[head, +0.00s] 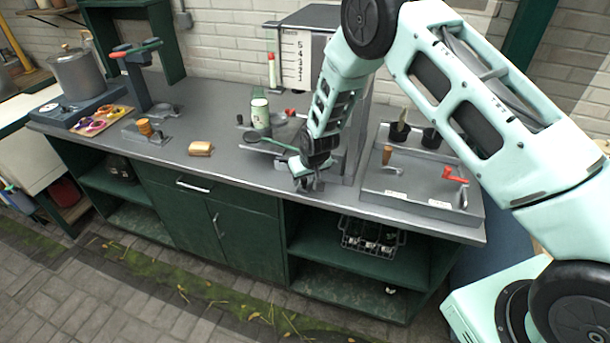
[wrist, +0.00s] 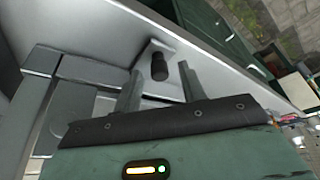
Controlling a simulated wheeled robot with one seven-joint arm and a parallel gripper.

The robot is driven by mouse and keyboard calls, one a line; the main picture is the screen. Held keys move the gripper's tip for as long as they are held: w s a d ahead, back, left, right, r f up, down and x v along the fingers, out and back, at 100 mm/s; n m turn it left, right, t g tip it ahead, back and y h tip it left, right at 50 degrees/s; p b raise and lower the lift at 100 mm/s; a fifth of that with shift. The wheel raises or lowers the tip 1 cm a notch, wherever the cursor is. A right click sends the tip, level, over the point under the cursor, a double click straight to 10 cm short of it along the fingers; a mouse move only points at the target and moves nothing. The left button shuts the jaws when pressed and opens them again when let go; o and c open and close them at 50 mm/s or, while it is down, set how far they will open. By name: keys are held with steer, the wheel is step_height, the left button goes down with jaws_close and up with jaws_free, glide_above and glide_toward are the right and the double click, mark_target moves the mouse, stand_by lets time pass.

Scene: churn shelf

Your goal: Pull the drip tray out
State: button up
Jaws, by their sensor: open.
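My gripper (head: 309,186) is open at the front of the grey machine, low over the counter's front edge. In the wrist view its two fingers (wrist: 161,72) point toward a short black knob (wrist: 159,67) on a pale bracket. The knob shows between the fingertips, with a gap on each side; I cannot tell how deep it lies between them. The knob seems to be the drip tray's handle. A grey slab (wrist: 75,102) beside the fingers may be part of the tray or the machine's base. My arm hides much of this area in the head view.
A green-and-white jar (head: 260,113) and a green-handled strainer (head: 268,142) are left of my gripper. A grey tray (head: 410,195) with a red-handled lever (head: 455,176) is on the right. Open shelves with a wire basket (head: 370,238) lie below. The floor in front is clear.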

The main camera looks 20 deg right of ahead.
jaws_close()
steer(key=s+a+b, duration=0.1)
steer(key=s+a, duration=1)
steer(key=s, duration=0.4)
steer(key=shift+b, duration=0.4)
jaws_free()
steer(key=b+v, duration=0.1)
steer(key=v, duration=1.6)
steer(key=shift+d, duration=0.15)
steer(key=shift+r, duration=0.15)
